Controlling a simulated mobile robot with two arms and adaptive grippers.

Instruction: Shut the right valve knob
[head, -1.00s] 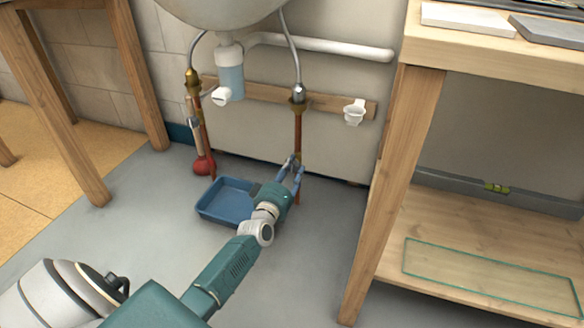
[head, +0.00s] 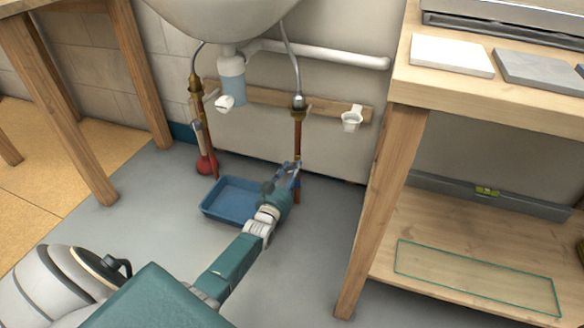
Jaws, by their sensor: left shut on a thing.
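The right copper pipe (head: 297,130) runs down the wall under the sink, below a braided hose. My left gripper (head: 291,172) is at the lower part of this pipe, with its fingers shut on the right valve knob. The knob itself is mostly hidden behind the fingers; a small dark blue patch (head: 295,184) shows beside them, and I cannot tell whether it is knob or finger. The knob's turn angle cannot be read. My right gripper is not in view.
A blue tray (head: 212,213) lies on the floor under the gripper. A red-ended tool (head: 205,165) stands by the left pipe (head: 211,140). A wooden workbench leg (head: 380,210) is at the right. The sink (head: 215,18) hangs above. Grey floor is clear in front.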

